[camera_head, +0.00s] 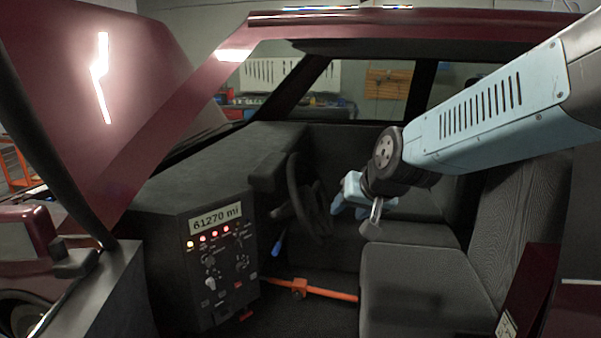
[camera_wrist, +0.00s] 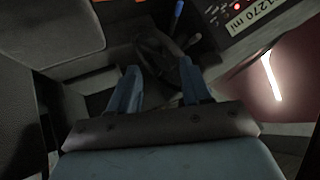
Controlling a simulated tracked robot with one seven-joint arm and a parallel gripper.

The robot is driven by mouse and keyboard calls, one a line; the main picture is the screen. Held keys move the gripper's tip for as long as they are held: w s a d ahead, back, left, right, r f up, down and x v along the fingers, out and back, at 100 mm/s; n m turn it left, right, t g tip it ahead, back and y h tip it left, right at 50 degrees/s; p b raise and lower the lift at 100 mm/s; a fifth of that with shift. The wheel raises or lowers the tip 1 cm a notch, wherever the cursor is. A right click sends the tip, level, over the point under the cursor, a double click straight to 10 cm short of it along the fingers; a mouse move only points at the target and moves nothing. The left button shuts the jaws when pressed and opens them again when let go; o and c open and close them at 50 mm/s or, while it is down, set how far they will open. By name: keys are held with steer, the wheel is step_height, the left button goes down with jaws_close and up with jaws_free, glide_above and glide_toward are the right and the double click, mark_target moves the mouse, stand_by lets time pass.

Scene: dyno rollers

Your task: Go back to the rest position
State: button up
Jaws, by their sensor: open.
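My gripper (camera_head: 350,200) is inside the car cabin, above the front seat and close to the right of the steering wheel (camera_head: 308,196). In the wrist view its two blue fingers (camera_wrist: 160,90) are spread apart, with nothing held between them. The dark steering wheel lies beyond the fingers in that view. My pale blue arm reaches in from the right side of the head view.
A dark panel (camera_head: 210,262) with a "61270 mi" display and lit lamps stands left of the wheel. A blue-handled lever (camera_head: 277,246) hangs below the wheel. An orange bar (camera_head: 325,290) crosses the footwell.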

steer(key=s+d+r+g+h, duration=0.2)
steer(key=s+d+r+h, duration=0.1)
steer(key=s+d, duration=1)
steer(key=shift+s+r, duration=0.25)
steer(key=shift+s, duration=0.8)
